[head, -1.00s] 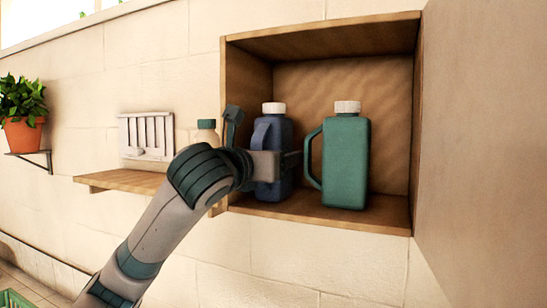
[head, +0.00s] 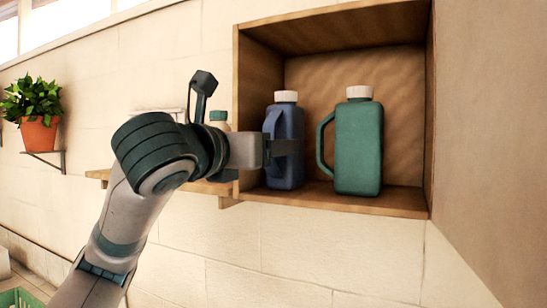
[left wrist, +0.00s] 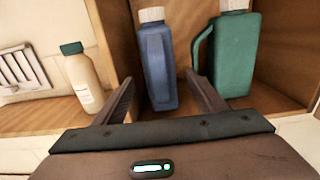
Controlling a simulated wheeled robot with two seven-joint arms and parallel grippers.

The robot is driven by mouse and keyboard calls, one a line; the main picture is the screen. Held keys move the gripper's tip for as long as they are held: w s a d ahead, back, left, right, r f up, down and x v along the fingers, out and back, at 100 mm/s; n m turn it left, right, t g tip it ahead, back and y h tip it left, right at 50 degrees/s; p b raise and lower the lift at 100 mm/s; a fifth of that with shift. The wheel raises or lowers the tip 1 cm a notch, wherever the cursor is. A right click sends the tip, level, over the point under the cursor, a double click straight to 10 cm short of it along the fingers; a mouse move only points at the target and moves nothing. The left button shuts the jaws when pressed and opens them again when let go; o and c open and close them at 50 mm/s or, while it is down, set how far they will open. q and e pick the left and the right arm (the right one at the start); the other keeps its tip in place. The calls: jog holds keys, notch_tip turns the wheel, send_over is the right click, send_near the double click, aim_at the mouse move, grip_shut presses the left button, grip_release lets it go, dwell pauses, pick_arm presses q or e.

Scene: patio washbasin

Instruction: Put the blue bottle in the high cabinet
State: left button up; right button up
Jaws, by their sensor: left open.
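The blue bottle (head: 284,150), with a white cap and a side handle, stands upright inside the open wooden high cabinet (head: 330,203), towards its left side. In the left wrist view the blue bottle (left wrist: 158,65) stands beyond and between the spread fingers. My left gripper (head: 285,148) is open in front of the cabinet and partly covers the blue bottle in the head view. In the left wrist view the open fingers (left wrist: 165,98) hold nothing. My right gripper is not in view.
A green bottle (head: 358,145) stands right of the blue one in the cabinet. A cream bottle with a green cap (left wrist: 82,77) stands on the lower shelf (left wrist: 40,114) at left. A cabinet door (head: 490,120) hangs open at right. A potted plant (head: 38,135) is far left.

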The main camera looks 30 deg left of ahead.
pick_arm(q)
jog(key=shift+s+b, duration=0.35)
jog(key=shift+s, duration=0.8)
jog(key=shift+w+d+f, duration=0.1)
jog(key=shift+f, duration=0.05)
